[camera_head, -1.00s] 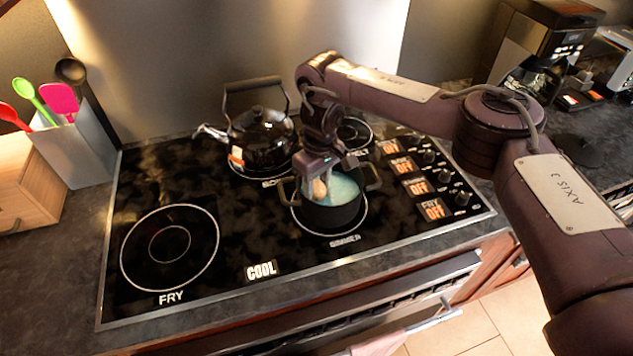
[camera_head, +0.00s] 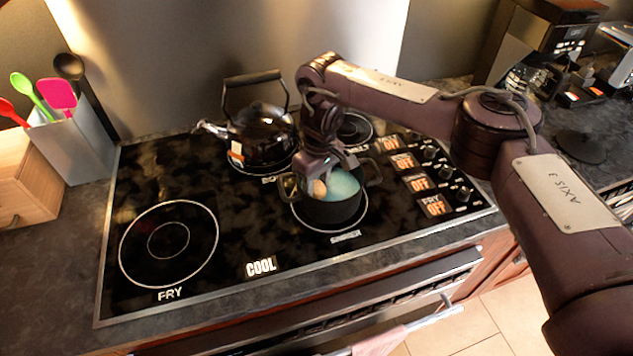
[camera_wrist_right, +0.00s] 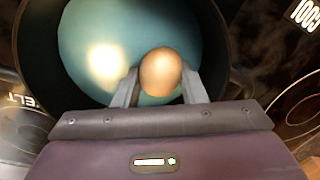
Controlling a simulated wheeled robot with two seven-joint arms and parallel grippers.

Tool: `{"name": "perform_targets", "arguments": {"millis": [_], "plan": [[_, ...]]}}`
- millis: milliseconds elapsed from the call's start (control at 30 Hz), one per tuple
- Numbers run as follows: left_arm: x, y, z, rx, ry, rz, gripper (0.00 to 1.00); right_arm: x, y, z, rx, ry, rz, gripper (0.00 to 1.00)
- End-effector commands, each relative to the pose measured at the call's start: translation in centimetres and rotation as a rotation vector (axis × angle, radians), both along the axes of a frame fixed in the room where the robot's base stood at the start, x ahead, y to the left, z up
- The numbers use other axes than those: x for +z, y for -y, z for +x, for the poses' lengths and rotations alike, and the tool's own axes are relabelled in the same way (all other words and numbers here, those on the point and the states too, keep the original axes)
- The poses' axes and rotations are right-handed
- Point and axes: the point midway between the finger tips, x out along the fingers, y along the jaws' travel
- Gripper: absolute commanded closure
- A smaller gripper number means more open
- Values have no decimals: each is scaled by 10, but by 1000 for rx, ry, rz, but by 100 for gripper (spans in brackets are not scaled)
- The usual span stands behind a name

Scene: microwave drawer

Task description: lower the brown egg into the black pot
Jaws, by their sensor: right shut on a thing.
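The black pot (camera_head: 335,212) stands on the simmer ring of the cooktop and holds pale blue liquid (camera_head: 345,184). My right gripper (camera_head: 320,186) points down into the pot's mouth, near its left side. It is shut on the brown egg (camera_head: 319,188), which shows between the fingertips. In the right wrist view the egg (camera_wrist_right: 160,72) sits between the two fingers, over the blue liquid and inside the pot's dark rim (camera_wrist_right: 40,60). I cannot tell whether the egg touches the liquid. My left gripper is not in view.
A black kettle (camera_head: 262,135) stands just behind and left of the pot. Control knobs (camera_head: 446,172) line the cooktop's right side. A grey utensil holder (camera_head: 75,150) stands at the far left. The front-left fry ring (camera_head: 168,242) is bare.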

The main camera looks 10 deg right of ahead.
Motion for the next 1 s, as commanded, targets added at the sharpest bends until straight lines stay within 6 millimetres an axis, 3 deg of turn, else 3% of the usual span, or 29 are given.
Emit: {"name": "perform_targets", "arguments": {"millis": [1000], "plan": [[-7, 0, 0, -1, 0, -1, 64, -12, 0, 0, 0, 0, 0, 70]]}}
